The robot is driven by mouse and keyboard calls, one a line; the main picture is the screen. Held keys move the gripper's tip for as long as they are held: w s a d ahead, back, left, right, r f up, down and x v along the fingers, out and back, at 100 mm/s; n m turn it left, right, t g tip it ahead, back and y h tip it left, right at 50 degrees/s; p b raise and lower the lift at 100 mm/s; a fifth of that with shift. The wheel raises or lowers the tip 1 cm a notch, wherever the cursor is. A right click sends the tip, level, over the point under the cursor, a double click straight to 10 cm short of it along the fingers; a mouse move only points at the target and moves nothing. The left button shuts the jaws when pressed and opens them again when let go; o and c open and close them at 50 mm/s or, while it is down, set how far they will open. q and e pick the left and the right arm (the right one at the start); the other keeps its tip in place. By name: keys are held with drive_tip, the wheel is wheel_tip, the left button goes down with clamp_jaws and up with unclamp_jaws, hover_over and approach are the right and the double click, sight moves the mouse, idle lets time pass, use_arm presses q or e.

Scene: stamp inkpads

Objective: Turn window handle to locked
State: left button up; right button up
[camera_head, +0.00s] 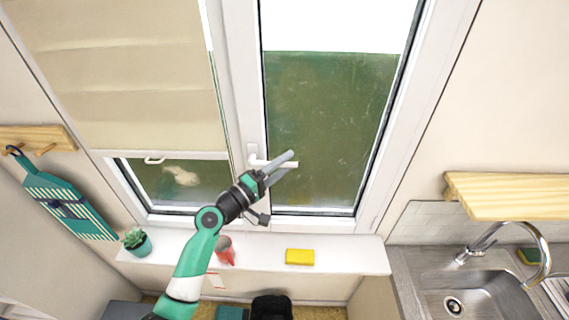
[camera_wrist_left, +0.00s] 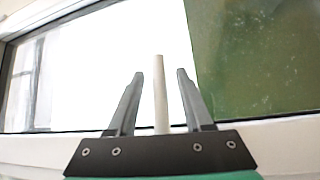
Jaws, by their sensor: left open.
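The white window handle (camera_head: 258,162) is on the frame between the two sashes in the head view, its lever lying roughly level and pointing right. My left gripper (camera_head: 291,160) reaches up to it from below, with its fingers over the lever. In the left wrist view, the pale lever (camera_wrist_left: 160,100) stands between the two fingers of my left gripper (camera_wrist_left: 160,74), with a gap on each side. The left gripper is open. Part of the lever is hidden by the fingers in the head view. My right gripper is not in view.
On the white sill are a potted succulent (camera_head: 137,241), a red item (camera_head: 225,250) and a yellow sponge (camera_head: 299,256). A sink (camera_head: 480,300) with a tap and a wooden shelf (camera_head: 510,195) are at right.

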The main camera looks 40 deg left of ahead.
use_arm(q)
drive_tip(key=shift+w, duration=0.1)
clamp_jaws()
idle(1.4)
